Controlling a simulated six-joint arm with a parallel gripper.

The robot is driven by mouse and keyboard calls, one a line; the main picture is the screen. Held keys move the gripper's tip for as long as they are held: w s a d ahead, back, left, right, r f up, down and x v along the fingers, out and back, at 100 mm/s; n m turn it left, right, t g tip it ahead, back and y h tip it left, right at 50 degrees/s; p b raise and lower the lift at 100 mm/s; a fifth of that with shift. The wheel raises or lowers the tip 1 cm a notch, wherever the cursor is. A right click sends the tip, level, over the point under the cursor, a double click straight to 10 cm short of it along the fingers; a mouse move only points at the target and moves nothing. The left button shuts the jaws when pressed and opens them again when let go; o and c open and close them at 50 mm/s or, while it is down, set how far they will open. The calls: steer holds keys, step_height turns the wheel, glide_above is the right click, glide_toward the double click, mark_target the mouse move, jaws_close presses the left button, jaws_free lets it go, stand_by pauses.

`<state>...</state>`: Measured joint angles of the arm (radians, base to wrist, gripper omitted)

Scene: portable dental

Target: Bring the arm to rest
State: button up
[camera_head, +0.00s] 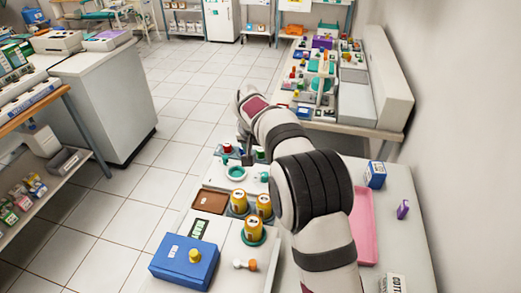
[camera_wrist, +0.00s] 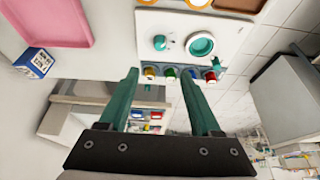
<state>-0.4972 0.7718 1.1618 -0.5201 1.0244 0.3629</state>
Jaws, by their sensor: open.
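My gripper (camera_wrist: 159,73) shows in the wrist view with its two green fingers spread apart and nothing between them. In the head view my arm reaches from the bottom right over the white table (camera_head: 390,240), and the gripper end is mostly hidden behind the arm, near the table's far edge. In the wrist view the fingertips lie near a row of small coloured knobs (camera_wrist: 170,73) at the edge of a white panel. I cannot tell whether the fingers touch anything. A teal ring (camera_wrist: 201,45) sits on the panel beyond the fingertips.
Yellow canisters (camera_head: 254,229), a brown tray (camera_head: 209,201) and a blue box (camera_head: 184,260) stand left of my arm. A pink tray (camera_head: 362,225) and a small blue-white box (camera_head: 375,174) lie right of it. A crowded bench (camera_head: 385,125) stands beyond. Tiled floor (camera_head: 180,110) is clear at left.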

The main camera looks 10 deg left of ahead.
steer(key=s+d+r+m+g, duration=0.15)
steer(key=s+d+r, duration=0.25)
steer(key=s+d, duration=0.55)
steer(key=s+d+r+m+g, duration=0.15)
steer(key=s+d+r, duration=0.25)
steer(key=s+d, duration=0.55)
steer(key=s+f+m+y, duration=0.1)
steer(key=s+f, duration=0.1)
steer(key=s, duration=0.8)
steer(key=s+d+f+m+g, duration=0.1)
steer(key=s, duration=1)
steer(key=shift+d+f+g+y, duration=0.2)
steer(key=shift+f+g+y, duration=0.1)
steer(key=shift+f+y, duration=0.1)
steer(key=shift+c, duration=0.2)
